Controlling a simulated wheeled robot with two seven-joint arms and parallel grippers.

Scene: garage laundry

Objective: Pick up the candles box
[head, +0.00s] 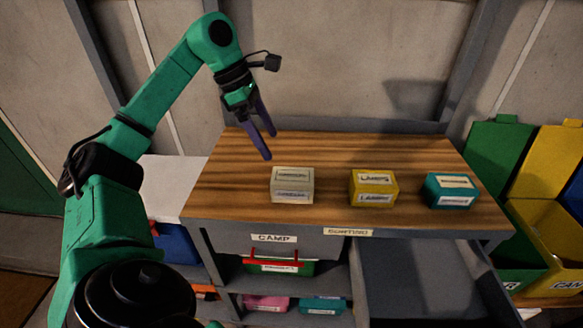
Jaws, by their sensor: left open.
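Three small labelled boxes stand in a row on the wooden bench top (240,200): a pale grey-white box (292,185), a yellow box (373,188) and a teal box (450,191). Their label print is too small to read surely, so I cannot tell which is the candles box. My left gripper (268,146) is open and empty, with its purple fingers pointing down above the back left part of the bench. It is behind and left of the pale box, apart from all three boxes. My right gripper is out of view.
Below the bench, a compartment labelled CAMP (274,238) has a green and red box (278,265) under it. Pink (266,303) and teal boxes sit lower. An empty-looking grey drawer (415,275) extends at right. Green and yellow bins (545,235) stand far right. The bench's back strip is clear.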

